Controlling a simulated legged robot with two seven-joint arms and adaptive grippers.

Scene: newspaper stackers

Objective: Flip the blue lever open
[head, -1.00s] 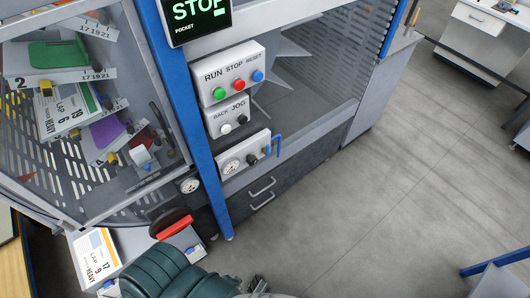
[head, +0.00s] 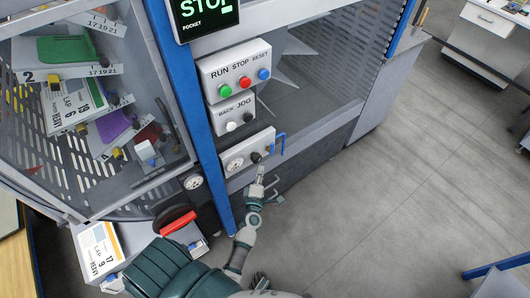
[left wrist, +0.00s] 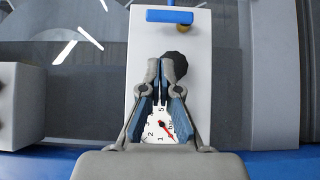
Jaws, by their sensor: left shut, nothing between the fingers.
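The blue lever (head: 278,146) stands at the right end of a white panel (head: 236,158) with a gauge and a black knob. In the left wrist view the lever (left wrist: 169,16) shows as a blue bar at the top, with a brass fitting just below it. My left gripper (head: 261,170) is shut and empty just in front of this panel, below the knob and apart from the lever. In the left wrist view its closed fingertips (left wrist: 161,68) lie over the panel, partly hiding the black knob (left wrist: 175,63) and the gauge (left wrist: 164,126). My right gripper is not seen.
A white button panel (head: 236,78) with run, stop and reset sits above, and a back/jog panel (head: 233,118) below it. A blue post (head: 196,110) stands to the left. A red handle (head: 178,223) is lower left. Open grey floor (head: 400,200) lies to the right.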

